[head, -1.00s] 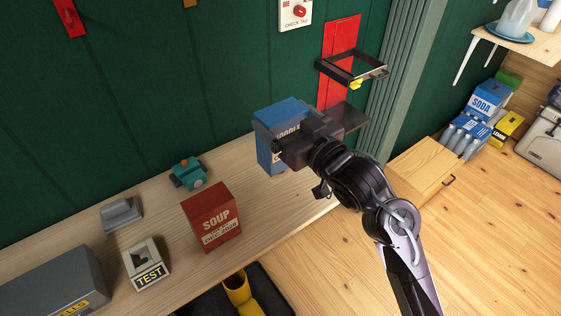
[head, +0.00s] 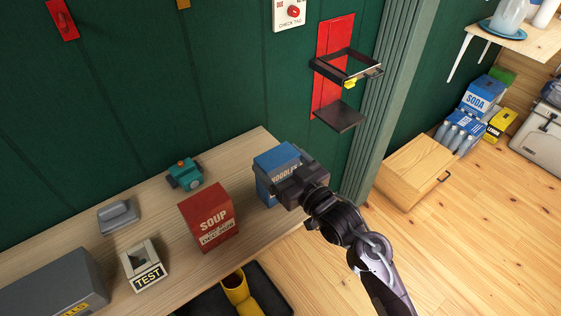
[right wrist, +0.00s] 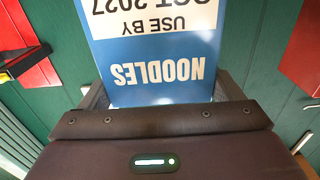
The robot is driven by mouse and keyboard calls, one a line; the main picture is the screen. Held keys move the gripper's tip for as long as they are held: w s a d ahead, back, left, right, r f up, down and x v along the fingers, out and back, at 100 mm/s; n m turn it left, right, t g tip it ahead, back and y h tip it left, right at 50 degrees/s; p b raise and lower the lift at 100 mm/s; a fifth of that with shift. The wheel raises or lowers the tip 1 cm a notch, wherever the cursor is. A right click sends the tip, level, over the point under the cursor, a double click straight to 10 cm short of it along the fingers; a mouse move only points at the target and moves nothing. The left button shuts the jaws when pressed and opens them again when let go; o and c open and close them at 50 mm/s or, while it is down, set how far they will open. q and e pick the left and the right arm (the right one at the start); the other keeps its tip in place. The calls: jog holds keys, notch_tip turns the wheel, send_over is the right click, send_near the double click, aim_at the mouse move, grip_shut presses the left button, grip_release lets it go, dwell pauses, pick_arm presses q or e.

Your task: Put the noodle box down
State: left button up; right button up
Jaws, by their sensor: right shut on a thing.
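The blue noodle box (head: 270,176) is upright at the right end of the wooden shelf (head: 165,215), right of the red soup box. My right gripper (head: 290,185) is shut on it from the right side. In the right wrist view the noodle box (right wrist: 155,55) sits between the two fingers of my right gripper (right wrist: 157,98), its NOODLES print upside down. The box's base looks at or close to the shelf top; I cannot tell whether it touches. My left gripper is not in view.
The red soup box (head: 209,218) stands close to the left of the noodle box. A teal toy-like object (head: 184,174) is behind it. A black wall bracket (head: 345,68) with a small lower ledge (head: 339,116) is above right. The shelf's right end is near.

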jog(key=shift+f, duration=0.1)
jog(key=o, duration=1.4)
jog(key=shift+c, duration=0.2)
jog(key=shift+r, duration=0.25)
jog(key=b+v, duration=0.2)
jog(key=v, duration=1)
jog(key=shift+f, duration=0.1)
